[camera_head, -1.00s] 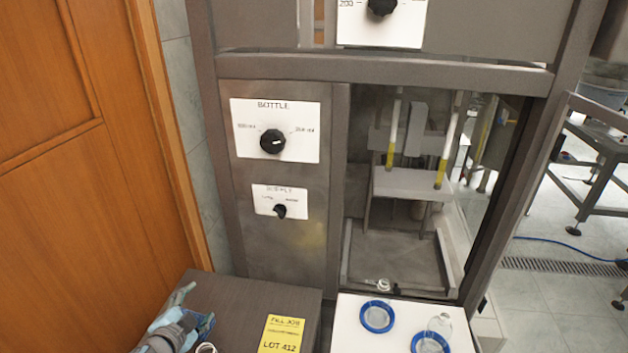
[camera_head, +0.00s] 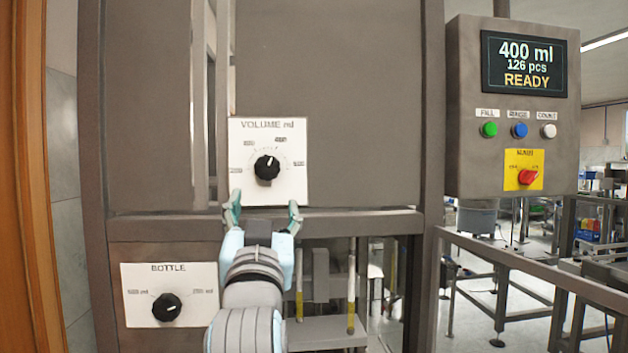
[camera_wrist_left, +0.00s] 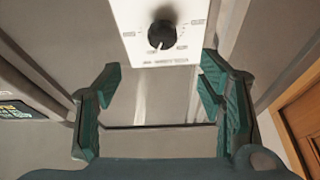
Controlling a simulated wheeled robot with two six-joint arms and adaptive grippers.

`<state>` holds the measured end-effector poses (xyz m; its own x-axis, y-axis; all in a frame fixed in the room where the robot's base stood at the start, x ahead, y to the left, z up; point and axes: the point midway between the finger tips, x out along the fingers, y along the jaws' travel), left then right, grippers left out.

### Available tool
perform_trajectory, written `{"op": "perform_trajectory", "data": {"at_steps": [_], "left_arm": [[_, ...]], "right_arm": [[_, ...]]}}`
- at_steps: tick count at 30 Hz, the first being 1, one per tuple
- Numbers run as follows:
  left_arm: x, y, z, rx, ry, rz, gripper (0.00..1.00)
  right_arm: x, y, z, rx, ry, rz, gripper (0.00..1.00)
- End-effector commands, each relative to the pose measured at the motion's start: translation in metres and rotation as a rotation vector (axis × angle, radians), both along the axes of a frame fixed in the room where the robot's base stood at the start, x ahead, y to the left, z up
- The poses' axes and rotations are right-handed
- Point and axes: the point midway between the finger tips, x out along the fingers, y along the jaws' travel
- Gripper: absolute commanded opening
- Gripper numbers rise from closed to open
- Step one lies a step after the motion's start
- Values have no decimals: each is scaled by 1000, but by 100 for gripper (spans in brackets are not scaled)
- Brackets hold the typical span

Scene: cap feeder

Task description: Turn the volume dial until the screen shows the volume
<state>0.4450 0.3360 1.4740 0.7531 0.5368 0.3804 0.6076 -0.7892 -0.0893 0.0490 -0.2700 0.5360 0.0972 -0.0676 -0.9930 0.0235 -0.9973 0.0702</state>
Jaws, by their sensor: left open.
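The black volume dial (camera_head: 267,167) sits on a white plate (camera_head: 290,186) marked "VOLUME ml" on the grey machine. Its white pointer mark is toward the upper part of the scale. The screen (camera_head: 524,64) at the upper right reads "400 ml", "126 pcs" and "READY". My left gripper (camera_head: 264,212) is open and empty just below the volume dial, its two fingers spread apart. In the left wrist view the dial (camera_wrist_left: 162,35) shows beyond the open fingertips (camera_wrist_left: 160,80), not touched. My right gripper is not in view.
A second dial (camera_head: 167,307) on a "BOTTLE" plate is at the lower left. Green (camera_head: 489,129), blue (camera_head: 520,130) and white (camera_head: 548,131) buttons and a red switch (camera_head: 527,176) sit below the screen. A horizontal frame bar (camera_head: 345,222) runs below the volume plate.

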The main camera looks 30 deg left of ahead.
Motion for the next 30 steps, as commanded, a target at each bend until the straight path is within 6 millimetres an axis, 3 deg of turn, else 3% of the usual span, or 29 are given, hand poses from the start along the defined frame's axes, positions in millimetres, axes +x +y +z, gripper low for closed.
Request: {"op": "perform_trajectory", "data": {"at_steps": [5,12,18,30], "left_arm": [[13,12,15,-4,-9,3,62],[67,48,43,-6,-5,-2,62],[98,68,58,-6,-8,-5,62],[106,74,59,-6,-10,-6,59]], "right_arm": [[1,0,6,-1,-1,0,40],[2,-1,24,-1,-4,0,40],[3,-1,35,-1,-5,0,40],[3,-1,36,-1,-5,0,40]]}}
